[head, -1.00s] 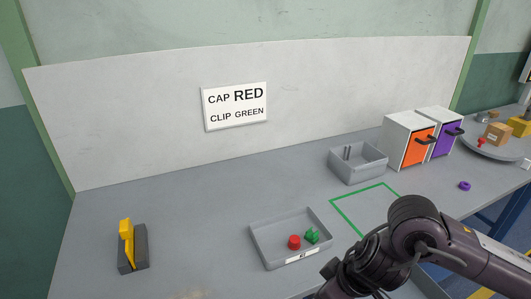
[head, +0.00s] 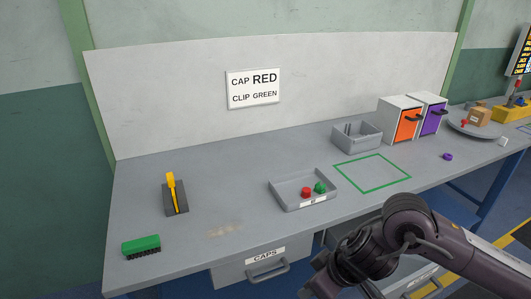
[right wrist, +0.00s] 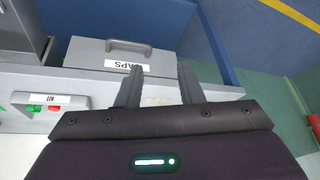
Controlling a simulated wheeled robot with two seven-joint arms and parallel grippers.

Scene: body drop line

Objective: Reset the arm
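My right arm comes in from the lower right of the head view, in front of the bench's front edge; its fingers are not clear there. In the right wrist view my right gripper (right wrist: 158,88) is open, its two dark fingers apart with nothing between them. Beyond them is a grey drawer labelled CAPS (right wrist: 90,55), which shows in the head view (head: 230,275) under the bench. My left gripper is not in view.
The bench (head: 130,210) holds a tray (head: 285,203) with red and green pieces, a grey bin (head: 372,142), orange (head: 408,124) and purple (head: 432,119) cabinets, a yellow-levered fixture (head: 182,208) and a green brush (head: 141,244). A green outline (head: 345,176) is empty.

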